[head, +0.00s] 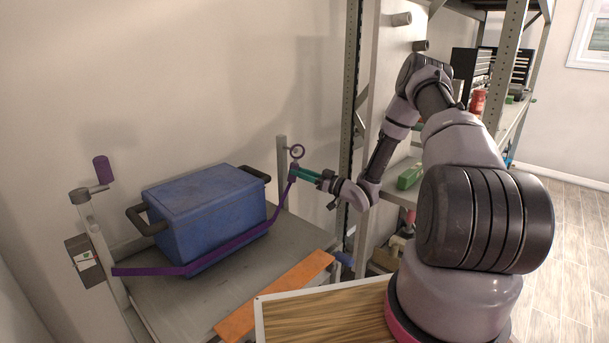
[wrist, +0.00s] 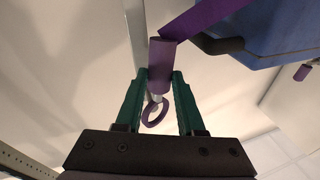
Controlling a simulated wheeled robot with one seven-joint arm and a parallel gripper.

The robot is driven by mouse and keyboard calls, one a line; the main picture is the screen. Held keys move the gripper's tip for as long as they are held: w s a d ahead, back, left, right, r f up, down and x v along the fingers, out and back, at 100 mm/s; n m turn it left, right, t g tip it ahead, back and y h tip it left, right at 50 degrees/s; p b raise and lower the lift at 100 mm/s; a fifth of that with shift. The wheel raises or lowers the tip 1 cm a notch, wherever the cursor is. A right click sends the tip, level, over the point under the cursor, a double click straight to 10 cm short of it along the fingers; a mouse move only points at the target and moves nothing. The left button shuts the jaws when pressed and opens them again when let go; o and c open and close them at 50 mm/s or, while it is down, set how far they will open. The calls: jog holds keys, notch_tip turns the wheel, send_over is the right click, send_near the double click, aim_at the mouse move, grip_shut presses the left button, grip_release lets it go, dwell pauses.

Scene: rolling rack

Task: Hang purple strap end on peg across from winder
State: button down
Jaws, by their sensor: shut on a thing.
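The purple strap (head: 235,243) runs from the left post of the rack, across the front of the blue box, up to my gripper (head: 308,175). My gripper is shut on the strap end's purple grip (wrist: 161,66), between its teal fingers. The strap end's ring (head: 297,151) stands above the fingers, close to the top of the grey right post (head: 282,165). The ring also shows in the wrist view (wrist: 146,114). A small pale piece shows by the ring; I cannot tell whether the ring is around a peg. The winder's purple handle (head: 102,169) stands on the left post.
The blue box (head: 205,205) with dark handles sits on the grey rack top (head: 190,310). An orange board (head: 275,295) lies along its front. A wood-grain panel (head: 325,317) is nearer. Metal shelving (head: 355,110) stands close behind my arm.

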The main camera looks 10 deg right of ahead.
jog(key=shift+w+a+f, duration=0.1)
jog(key=shift+w+a, duration=0.75)
jog(key=shift+w, duration=0.2)
jog(key=shift+w+a+f, duration=0.35)
jog(key=shift+w+f, duration=0.15)
jog(key=shift+c, duration=2.2)
grip_release()
jog(key=shift+d, duration=0.15)
